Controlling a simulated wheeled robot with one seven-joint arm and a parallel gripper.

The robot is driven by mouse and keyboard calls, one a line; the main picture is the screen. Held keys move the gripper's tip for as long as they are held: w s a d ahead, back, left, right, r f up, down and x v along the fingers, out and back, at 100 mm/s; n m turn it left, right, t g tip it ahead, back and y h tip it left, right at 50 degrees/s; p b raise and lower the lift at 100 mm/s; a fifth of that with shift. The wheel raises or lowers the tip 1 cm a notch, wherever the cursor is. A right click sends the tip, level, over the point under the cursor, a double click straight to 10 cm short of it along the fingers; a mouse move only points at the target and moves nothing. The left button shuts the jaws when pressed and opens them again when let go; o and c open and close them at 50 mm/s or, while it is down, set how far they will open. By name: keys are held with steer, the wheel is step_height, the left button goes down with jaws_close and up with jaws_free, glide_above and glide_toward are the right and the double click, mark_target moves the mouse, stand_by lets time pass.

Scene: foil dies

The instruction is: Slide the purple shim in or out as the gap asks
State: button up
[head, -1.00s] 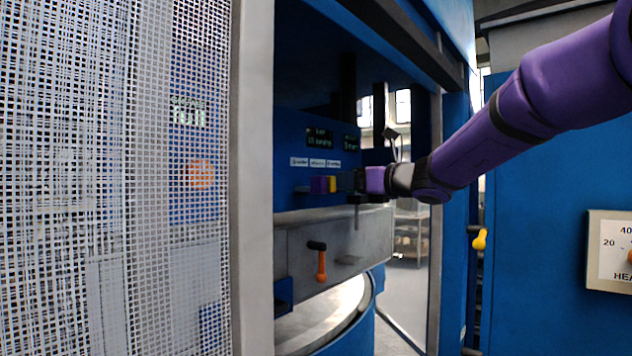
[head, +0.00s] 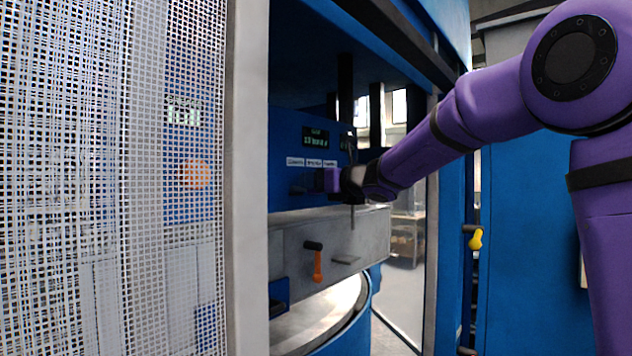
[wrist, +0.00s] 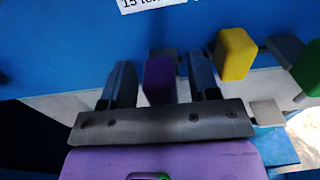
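The purple shim (wrist: 160,82) shows in the wrist view as a purple block standing out from a blue panel. My gripper (wrist: 161,68) is open, with one finger on each side of the shim. A narrow gap shows between the shim and each finger, so I see no grip on it. In the head view my gripper (head: 316,182) is at the blue panel inside the press opening; its purple hand hides the shim there. A yellow block (wrist: 235,54) and a green block (wrist: 308,68) on dark stems stand to the right in the wrist view.
A dark display (head: 318,138) with green text, too small to read surely, is above white labels (head: 312,162). Below is a grey ledge (head: 375,222) with an orange-handled lever (head: 318,265). A mesh guard (head: 120,180) fills the left side.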

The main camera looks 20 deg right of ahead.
jaws_close()
steer(key=x, duration=0.3)
steer(key=shift+r, duration=0.1)
steer(key=shift+o, duration=0.2)
jaws_free()
steer(key=shift+w+a, duration=0.1)
steer(key=shift+w, duration=0.05)
steer(key=v, duration=1)
steer(key=shift+s+d, duration=0.2)
steer(key=shift+s, duration=0.15)
